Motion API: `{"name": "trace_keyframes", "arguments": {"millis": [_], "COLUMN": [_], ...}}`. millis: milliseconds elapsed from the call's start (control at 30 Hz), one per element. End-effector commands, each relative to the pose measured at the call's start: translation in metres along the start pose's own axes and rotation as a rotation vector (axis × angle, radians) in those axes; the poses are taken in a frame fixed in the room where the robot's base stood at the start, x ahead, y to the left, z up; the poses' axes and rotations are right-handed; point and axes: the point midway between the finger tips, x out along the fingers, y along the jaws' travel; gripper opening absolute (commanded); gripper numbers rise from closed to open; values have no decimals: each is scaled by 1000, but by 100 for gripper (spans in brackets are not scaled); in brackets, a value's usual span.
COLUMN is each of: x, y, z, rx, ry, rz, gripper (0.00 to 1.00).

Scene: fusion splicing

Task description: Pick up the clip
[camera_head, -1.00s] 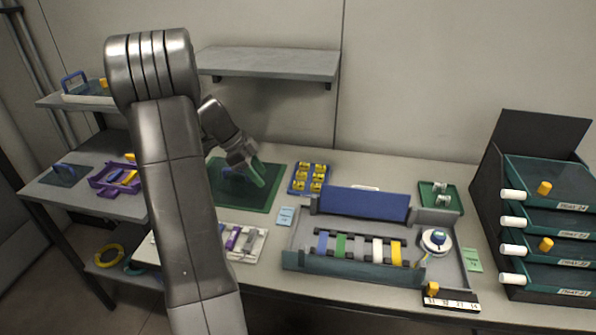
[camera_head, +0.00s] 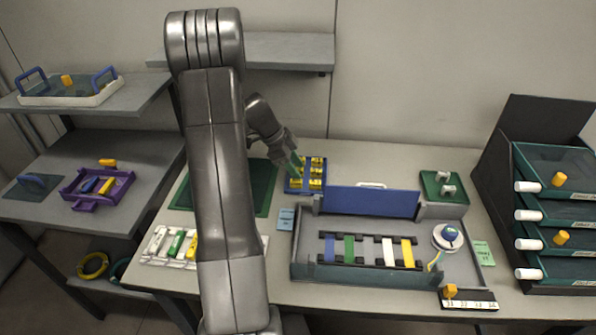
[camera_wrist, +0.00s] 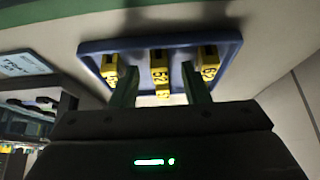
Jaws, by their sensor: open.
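Several yellow clips stand in a blue tray (camera_head: 289,188) at the back of the table, just right of the green mat. My gripper (camera_head: 297,166) is over the left part of this tray, pointing down. In the wrist view, the numbered middle clip (camera_wrist: 159,70) lies between my two spread green fingers, with a visible space on each side. A left clip (camera_wrist: 109,68) and a right clip (camera_wrist: 209,62) stand just outside the fingers. My gripper is open and holds nothing. The fingers hide part of the outer clips.
A fixture with a raised blue panel (camera_head: 372,202) stands just in front and right of the tray. A small green tray (camera_head: 430,184) with white parts is at the right. The green mat (camera_head: 264,185) is left, partly hidden by my arm. Stacked trays (camera_head: 550,205) stand far right.

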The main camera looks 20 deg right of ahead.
Motion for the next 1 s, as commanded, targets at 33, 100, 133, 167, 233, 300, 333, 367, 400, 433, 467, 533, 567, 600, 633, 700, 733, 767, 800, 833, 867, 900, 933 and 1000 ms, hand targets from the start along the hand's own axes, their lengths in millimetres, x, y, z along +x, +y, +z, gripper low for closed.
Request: {"name": "trace_keyframes", "arguments": {"millis": [33,100,133,167,233,300,333,367,400,433,467,533,567,600,633,700,733,767,800,833,867,900,933,1000], "x": [1,1,1,1,1,1,1,1,1,1,1,1,1,1,1,1,1,1,1,0,0,0,-1,-4], "y": [0,0,0,0,0,0,0,0,0,0,0,0,0,0,0,0,0,0,0,0,0,1,1,3], "z": [0,0,0,0,0,0,0,0,0,0,0,0,0,0,0,0,0,0,0,0,0,-1,-1,-2], "rx": [0,0,0,0,0,0,0,0,0,0,0,0,-1,-1,-1,-1,-1,-1,-1,0,0,0,0,0], "ry": [0,0,0,0,0,0,0,0,0,0,0,0,0,0,0,0,0,0,0,0,0,0,0,0], "rz": [0,-1,-1,-1,-1,-1,-1,-1,-1,-1,-1,-1,-1,-1,-1,-1,-1,-1,-1,-1,-1,-1,-1,-2], "gripper": [42,42,42,42,38,24,18,12,4,0,0,0,0,0,0,0,0,0,0,0,0,0,0,0]}}
